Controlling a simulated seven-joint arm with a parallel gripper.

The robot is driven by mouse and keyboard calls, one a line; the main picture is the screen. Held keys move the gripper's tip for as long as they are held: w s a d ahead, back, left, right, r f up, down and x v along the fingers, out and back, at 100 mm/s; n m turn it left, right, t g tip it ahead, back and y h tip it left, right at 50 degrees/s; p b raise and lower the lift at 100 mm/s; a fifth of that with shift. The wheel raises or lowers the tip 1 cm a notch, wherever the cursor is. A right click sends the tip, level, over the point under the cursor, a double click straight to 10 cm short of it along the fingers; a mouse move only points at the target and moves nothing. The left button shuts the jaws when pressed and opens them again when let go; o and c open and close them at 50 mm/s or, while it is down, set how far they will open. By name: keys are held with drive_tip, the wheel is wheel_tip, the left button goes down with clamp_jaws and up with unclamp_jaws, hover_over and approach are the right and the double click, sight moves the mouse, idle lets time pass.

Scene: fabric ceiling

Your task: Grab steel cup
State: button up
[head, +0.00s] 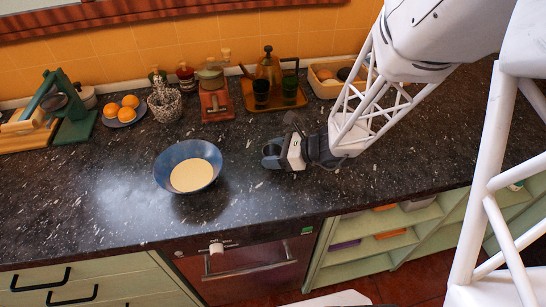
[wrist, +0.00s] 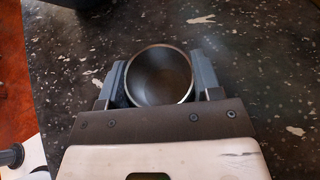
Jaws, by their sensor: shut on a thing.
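The steel cup (wrist: 160,80) is a round, dark grey cup with a bright rim, seen from above in the wrist view. It sits between the two fingers of my gripper (wrist: 160,82), which is shut on it, one finger on each side. In the head view my gripper (head: 272,156) is low over the black counter, right of the blue bowl, and the cup (head: 271,150) shows only as a small dark shape at its fingers. I cannot tell whether the cup touches the counter.
A blue bowl (head: 162,167) with pale contents stands left of my gripper. Behind are a plate of oranges (head: 129,101), a patterned glass (head: 165,105), a red grinder (head: 213,98) and a tray (head: 250,102) with dark glasses. The speckled counter (head: 300,195) is clear toward its front edge.

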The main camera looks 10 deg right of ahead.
drive_tip(key=shift+r, duration=0.2)
drive_tip(key=shift+r, duration=0.6)
wheel_tip(320, 180, up, 2)
drive_tip(key=s, duration=0.5)
drive_tip(key=s+d+r, duration=0.1)
drive_tip(key=s, duration=0.4)
drive_tip(key=s+d, duration=0.1)
drive_tip(key=s, duration=0.5)
drive_tip(key=shift+r, duration=0.2)
